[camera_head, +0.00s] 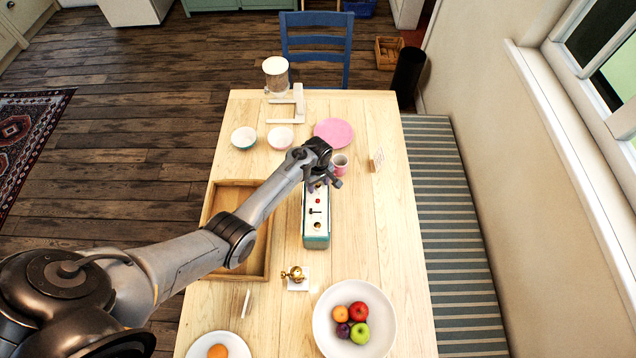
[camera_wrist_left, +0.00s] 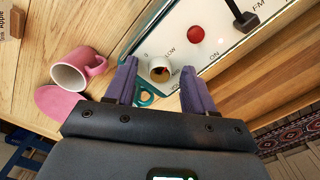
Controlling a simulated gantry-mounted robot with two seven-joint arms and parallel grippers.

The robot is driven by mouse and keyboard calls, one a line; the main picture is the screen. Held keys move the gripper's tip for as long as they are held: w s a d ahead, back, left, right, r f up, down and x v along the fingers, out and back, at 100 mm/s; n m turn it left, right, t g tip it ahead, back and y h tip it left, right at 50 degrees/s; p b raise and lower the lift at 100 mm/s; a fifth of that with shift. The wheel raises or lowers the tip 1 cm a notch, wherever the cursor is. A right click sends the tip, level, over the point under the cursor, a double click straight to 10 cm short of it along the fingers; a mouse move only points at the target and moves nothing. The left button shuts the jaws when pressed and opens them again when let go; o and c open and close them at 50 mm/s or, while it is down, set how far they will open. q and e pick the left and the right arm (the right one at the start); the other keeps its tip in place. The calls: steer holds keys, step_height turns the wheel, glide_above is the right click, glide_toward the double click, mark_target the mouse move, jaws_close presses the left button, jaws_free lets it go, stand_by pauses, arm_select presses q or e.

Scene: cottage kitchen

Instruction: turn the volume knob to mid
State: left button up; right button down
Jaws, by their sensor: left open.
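A teal and white radio (camera_head: 316,226) stands on the table, its top panel facing up. My left gripper (camera_head: 324,182) is over the far end of this panel and hides it in the head view. In the left wrist view the volume knob (camera_wrist_left: 160,68), pale with a dark and reddish mark on top, sits beside the word LOW. The open fingers (camera_wrist_left: 158,82) are on either side of the knob, with a gap showing; contact cannot be told. A red button (camera_wrist_left: 195,34) and a black lever switch (camera_wrist_left: 243,18) are further along the panel. My right gripper is not in view.
A pink mug (camera_head: 340,164) and pink plate (camera_head: 334,132) are just beyond the radio. A wooden tray (camera_head: 262,262) lies under my left arm. A small brass object (camera_head: 293,274) and fruit bowl (camera_head: 326,338) are nearer. The table right of the radio is clear.

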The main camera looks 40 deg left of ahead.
arm_select(q)
steer(key=shift+c, duration=0.3)
jaws_close()
steer(key=shift+r+m+p, duration=0.1)
steer(key=shift+m+p, duration=0.2)
steer(key=shift+m, duration=0.2)
steer(key=shift+m+p, duration=0.5)
steer(key=shift+m, duration=0.5)
steer(key=m+p, duration=0.1)
steer(key=m, duration=0.3)
steer(key=shift+m, duration=0.3)
steer(key=m+p, duration=0.1)
steer(key=m, duration=0.3)
steer(key=shift+m, duration=2.1)
